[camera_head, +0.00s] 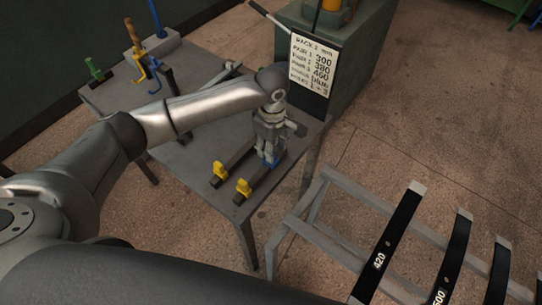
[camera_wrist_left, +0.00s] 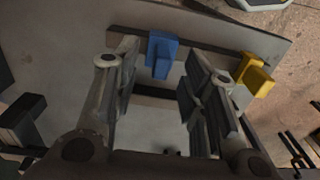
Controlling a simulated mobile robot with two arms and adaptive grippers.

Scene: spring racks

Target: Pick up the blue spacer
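The blue spacer (camera_head: 275,161) sits on a dark bar on the grey table, just at the fingertips of my left gripper (camera_head: 267,152). In the left wrist view the blue spacer (camera_wrist_left: 162,52) shows on the dark bar, between and slightly beyond the two fingers. My left gripper (camera_wrist_left: 161,68) is open there, with a visible gap between each finger and the spacer. In the head view the fingers partly hide the spacer. My right gripper is not in view.
Two yellow pieces (camera_head: 219,170) (camera_head: 243,188) sit at the near ends of dark bars. A sign (camera_head: 311,67) hangs on a green cabinet (camera_head: 352,75) behind. A rack (camera_head: 323,240) with dark leaf springs stands at lower right.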

